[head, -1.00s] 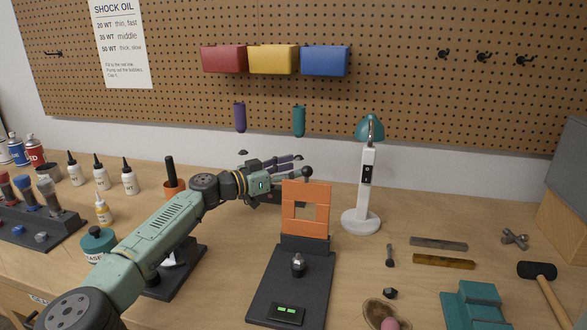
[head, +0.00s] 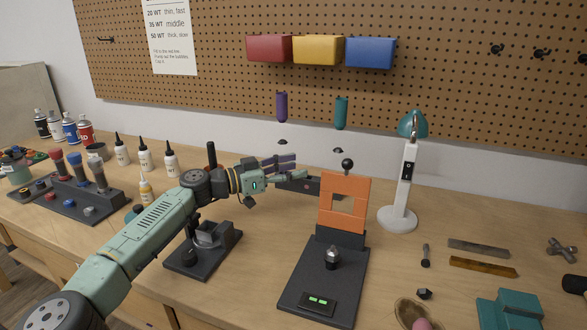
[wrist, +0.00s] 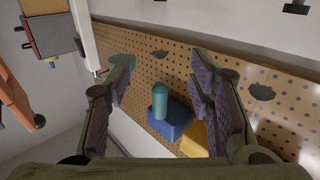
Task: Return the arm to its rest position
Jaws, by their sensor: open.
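My green arm reaches across the bench from the lower left in the head view. My gripper (head: 302,168) is at its end, with its fingers apart and nothing between them. It hangs above the bench, left of the orange square frame (head: 343,188) on its black stand (head: 325,275). In the wrist view my open gripper (wrist: 160,85) has purple-padded fingers at both sides. The teal bottle-like holder (wrist: 160,100) and the blue bin (wrist: 172,122) show in the background between them.
A white lamp (head: 401,185) stands right of the orange frame. A dark stand (head: 205,250) sits beside my forearm. Bottles (head: 144,156) and a dark rack (head: 88,200) are on the left. The pegboard (head: 420,30) with bins is behind. A teal block (head: 510,310) lies at the front right.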

